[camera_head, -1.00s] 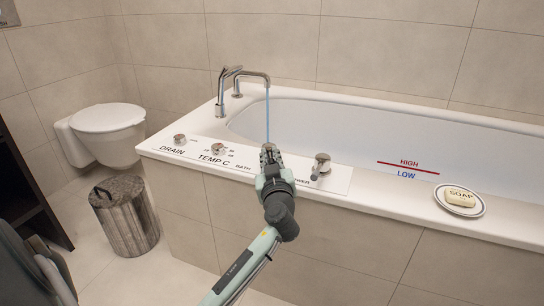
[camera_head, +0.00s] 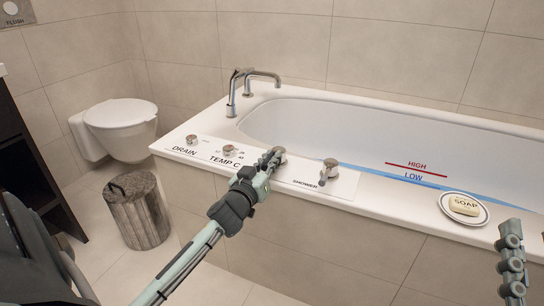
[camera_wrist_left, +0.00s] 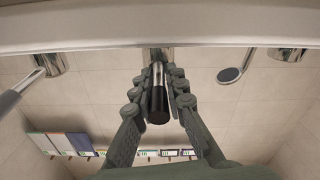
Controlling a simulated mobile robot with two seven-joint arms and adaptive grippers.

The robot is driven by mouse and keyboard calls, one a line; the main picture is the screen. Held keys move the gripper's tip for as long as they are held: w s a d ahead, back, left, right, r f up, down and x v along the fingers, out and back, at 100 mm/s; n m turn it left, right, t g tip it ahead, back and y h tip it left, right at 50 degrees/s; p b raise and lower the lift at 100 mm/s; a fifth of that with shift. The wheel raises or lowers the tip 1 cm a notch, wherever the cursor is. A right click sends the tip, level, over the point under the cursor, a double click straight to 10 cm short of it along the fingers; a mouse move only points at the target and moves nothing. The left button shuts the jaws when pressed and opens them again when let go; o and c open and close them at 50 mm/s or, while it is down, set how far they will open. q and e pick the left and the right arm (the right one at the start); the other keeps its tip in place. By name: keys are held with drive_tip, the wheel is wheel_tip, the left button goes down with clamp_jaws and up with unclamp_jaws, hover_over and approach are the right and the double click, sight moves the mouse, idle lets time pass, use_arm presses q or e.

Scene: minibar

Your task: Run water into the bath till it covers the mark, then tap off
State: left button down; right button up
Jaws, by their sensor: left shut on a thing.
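The white bath (camera_head: 300,118) holds some blue water (camera_head: 365,168), seen as a thin band just inside the front rim. It reaches about the blue LOW mark (camera_head: 421,180) and lies below the red HIGH line (camera_head: 417,167). The chrome spout (camera_head: 262,74) shows no stream. My left gripper (camera_head: 272,158) is shut on the bath tap knob (camera_head: 280,152), between TEMP C and SHOWER; its fingers hide part of it. In the left wrist view the fingers flank the tap's dark-ended handle (camera_wrist_left: 158,98). My right gripper (camera_head: 511,265) is partly in view at the right edge.
The drain knob (camera_head: 192,139), temperature knob (camera_head: 229,150) and shower knob (camera_head: 329,168) stand on the same rim panel. Soap (camera_head: 463,204) on a dish sits on the right rim. A bin (camera_head: 139,212) and toilet (camera_head: 121,128) are at left.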

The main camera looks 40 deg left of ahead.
use_arm(q)
drive_tip(key=shift+w+a+r, duration=0.1)
drive_tip(key=shift+a+r, duration=0.2)
drive_tip(key=c, duration=1.6)
unclamp_jaws()
drive_tip(key=shift+w+f, duration=0.15)
drive_tip(key=shift+o, duration=0.2)
drive_tip(key=shift+d, duration=0.15)
drive_tip(key=shift+f, duration=0.1)
drive_tip(key=v, duration=1.2)
